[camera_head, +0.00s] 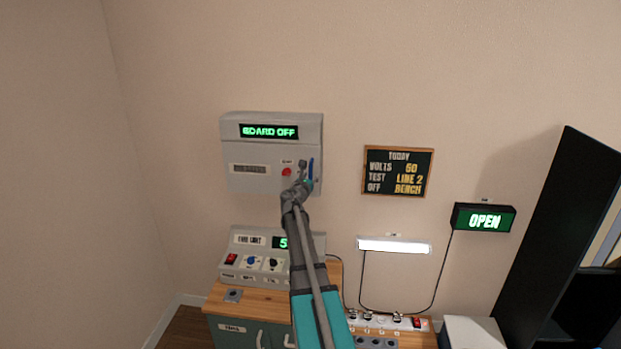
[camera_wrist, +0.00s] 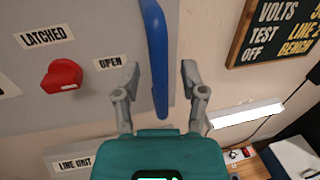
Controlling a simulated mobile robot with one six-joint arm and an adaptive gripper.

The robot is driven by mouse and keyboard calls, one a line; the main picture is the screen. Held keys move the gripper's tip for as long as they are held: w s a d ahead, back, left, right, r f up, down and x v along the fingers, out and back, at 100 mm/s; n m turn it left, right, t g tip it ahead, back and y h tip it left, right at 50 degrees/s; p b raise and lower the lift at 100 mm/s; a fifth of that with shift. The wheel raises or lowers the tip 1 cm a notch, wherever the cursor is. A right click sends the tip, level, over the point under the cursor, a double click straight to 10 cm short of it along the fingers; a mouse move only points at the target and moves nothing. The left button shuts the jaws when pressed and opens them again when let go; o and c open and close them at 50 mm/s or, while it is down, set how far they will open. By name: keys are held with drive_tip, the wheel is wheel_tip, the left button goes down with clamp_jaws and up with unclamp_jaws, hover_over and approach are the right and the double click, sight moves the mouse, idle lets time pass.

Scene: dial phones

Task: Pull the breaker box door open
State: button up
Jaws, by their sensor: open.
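The grey breaker box (camera_head: 235,153) hangs on the wall, its door looking shut, with a green "BOARD OFF" display on top. Its blue upright bar handle (camera_wrist: 154,50) is at the door's right edge; it also shows in the head view (camera_head: 311,167). A red knob (camera_wrist: 62,78) sits left of the handle, between "LATCHED" and "OPEN" labels; which one it points to is unclear. My gripper (camera_wrist: 159,72) is open, one finger on each side of the handle's lower part in the wrist view. Contact cannot be told. In the head view my gripper (camera_head: 304,183) partly covers the box's lower right.
Below stands a wooden-topped cabinet (camera_head: 222,302) with a grey control unit (camera_head: 240,262). To the right are a chalkboard (camera_head: 398,171), a lit lamp (camera_head: 394,246), an "OPEN" sign (camera_head: 484,218) and hanging cords. The wall left of the box is bare.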

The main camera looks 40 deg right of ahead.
drive_tip(key=shift+d, duration=0.1)
clamp_jaws()
idle(0.3)
drive_tip(key=shift+s, duration=0.15)
